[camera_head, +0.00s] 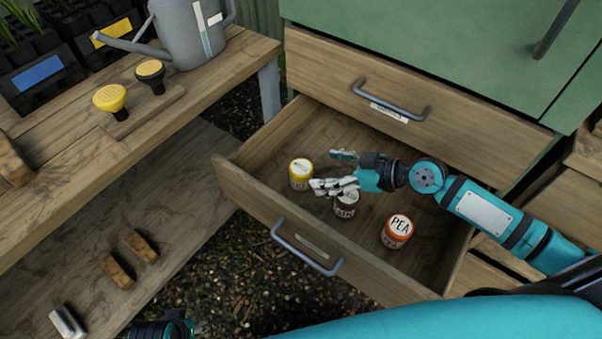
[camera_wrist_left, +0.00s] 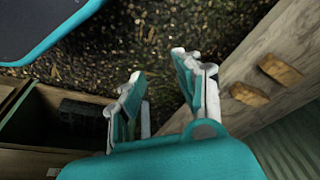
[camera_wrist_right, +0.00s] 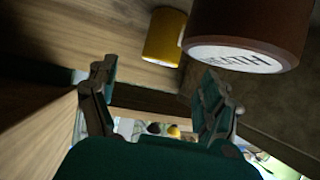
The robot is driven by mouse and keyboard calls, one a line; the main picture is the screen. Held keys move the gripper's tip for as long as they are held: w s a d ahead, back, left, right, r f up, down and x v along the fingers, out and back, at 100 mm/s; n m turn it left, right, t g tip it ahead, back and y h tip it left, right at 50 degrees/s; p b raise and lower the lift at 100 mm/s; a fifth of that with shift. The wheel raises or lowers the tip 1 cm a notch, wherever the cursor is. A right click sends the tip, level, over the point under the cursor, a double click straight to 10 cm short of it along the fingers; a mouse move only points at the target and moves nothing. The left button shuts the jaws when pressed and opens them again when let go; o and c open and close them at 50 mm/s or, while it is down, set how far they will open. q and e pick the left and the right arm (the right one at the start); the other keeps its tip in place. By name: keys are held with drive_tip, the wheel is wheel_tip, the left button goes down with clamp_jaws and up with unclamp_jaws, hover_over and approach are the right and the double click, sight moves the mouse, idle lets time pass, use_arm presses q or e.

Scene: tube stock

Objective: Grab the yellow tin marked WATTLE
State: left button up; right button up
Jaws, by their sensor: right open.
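A yellow tin (camera_head: 301,175) with a pale lid stands in the open drawer; its lettering is too small to read. My right gripper (camera_head: 338,171) is open and empty, reaching into the drawer from the right, just right of the yellow tin. A dark brown tin (camera_head: 346,206) sits partly under its fingers; its lid reads about "EATH" in the right wrist view (camera_wrist_right: 245,35). My left gripper (camera_wrist_left: 157,65) is open and empty, away from the drawer.
An orange tin marked PEA (camera_head: 397,230) stands in the drawer nearer its front right. The drawer's front wall (camera_head: 305,245) and side walls enclose the tins. A wooden bench (camera_head: 75,160) at left holds a watering can (camera_head: 190,38) and two stamp-like knobs, one yellow (camera_head: 109,97).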

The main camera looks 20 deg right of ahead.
sight(301, 167)
drive_tip(key=x, duration=0.5)
drive_tip(key=shift+w+a+r, duration=0.1)
drive_tip(key=shift+w+a, duration=0.1)
drive_tip(key=shift+a, duration=0.1)
drive_tip(key=shift+w+a, duration=0.1)
drive_tip(key=shift+a, duration=0.05)
drive_tip(key=c, duration=1.3)
use_arm(q)
drive_tip(key=shift+s+f, duration=0.15)
drive_tip(key=shift+f, duration=0.6)
use_arm(e)
drive_tip(key=shift+c, duration=0.3)
